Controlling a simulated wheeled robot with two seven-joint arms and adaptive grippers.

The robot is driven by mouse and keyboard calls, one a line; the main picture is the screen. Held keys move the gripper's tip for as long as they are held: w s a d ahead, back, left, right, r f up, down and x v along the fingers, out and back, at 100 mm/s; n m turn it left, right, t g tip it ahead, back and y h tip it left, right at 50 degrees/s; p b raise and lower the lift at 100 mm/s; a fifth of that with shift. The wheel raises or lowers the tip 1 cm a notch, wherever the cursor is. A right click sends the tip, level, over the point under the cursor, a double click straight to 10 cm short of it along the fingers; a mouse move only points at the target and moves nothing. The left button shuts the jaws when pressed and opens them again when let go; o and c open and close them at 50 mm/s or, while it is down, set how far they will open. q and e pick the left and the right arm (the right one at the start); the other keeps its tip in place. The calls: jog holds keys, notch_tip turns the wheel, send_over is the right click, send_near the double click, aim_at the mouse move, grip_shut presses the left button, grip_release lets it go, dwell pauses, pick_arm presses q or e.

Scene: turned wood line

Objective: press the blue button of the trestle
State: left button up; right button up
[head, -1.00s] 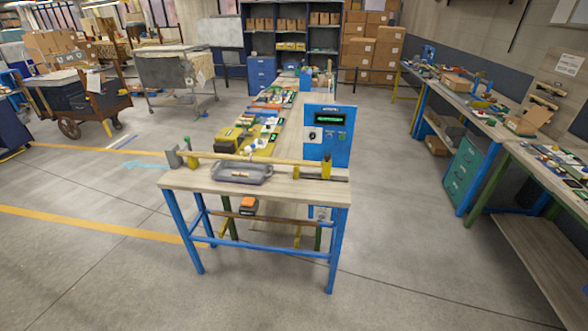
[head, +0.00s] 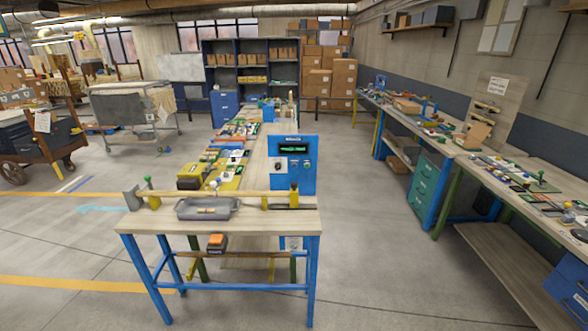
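A trestle with a pale wooden top (head: 262,222) and blue legs stands in the middle of the head view, some way off. A blue control box (head: 304,183) with a green-lit display (head: 293,149) and small knobs rises at its back right. I cannot make out which of the small controls, if any, is a blue button. A grey tray (head: 208,214) sits on the top in front of a long wooden rod (head: 225,194). An orange and black device (head: 216,243) shows below the top. Neither of my grippers is in view.
A long bench with coloured parts (head: 240,128) runs back behind the trestle. Workbenches (head: 482,143) line the right wall, with a teal cabinet (head: 427,187). A wooden cart (head: 45,150) stands at the left. The floor (head: 378,255) is clear in front and between the benches.

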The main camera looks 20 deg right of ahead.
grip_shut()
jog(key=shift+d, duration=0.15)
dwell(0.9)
